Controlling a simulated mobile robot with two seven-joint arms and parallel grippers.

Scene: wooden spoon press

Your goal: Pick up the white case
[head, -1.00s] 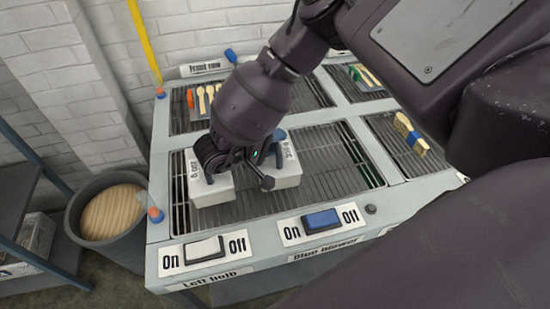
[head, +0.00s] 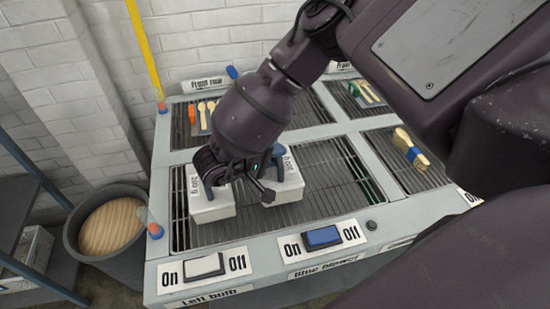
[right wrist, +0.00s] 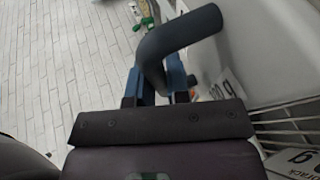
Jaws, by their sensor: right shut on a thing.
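Two white cases stand side by side on the left front grate of the bench. The left white case (head: 210,208) has a "200 g" label; the right white case (head: 291,186) has a blue handle (head: 278,155). My right gripper (head: 228,180) comes down from above at the left case, its fingers partly hidden by my wrist. In the right wrist view the gripper (right wrist: 155,90) is shut around a dark bent handle (right wrist: 180,42). The grip itself is mostly covered. The left case still appears to rest on the grate. My left gripper is not in view.
A white switch (head: 204,265) and a blue switch (head: 322,236) sit on the front panel. Wooden spoons (head: 205,113) lie on the back grate and a bundle (head: 410,148) lies at right. A grey bin (head: 75,235) stands left of the bench.

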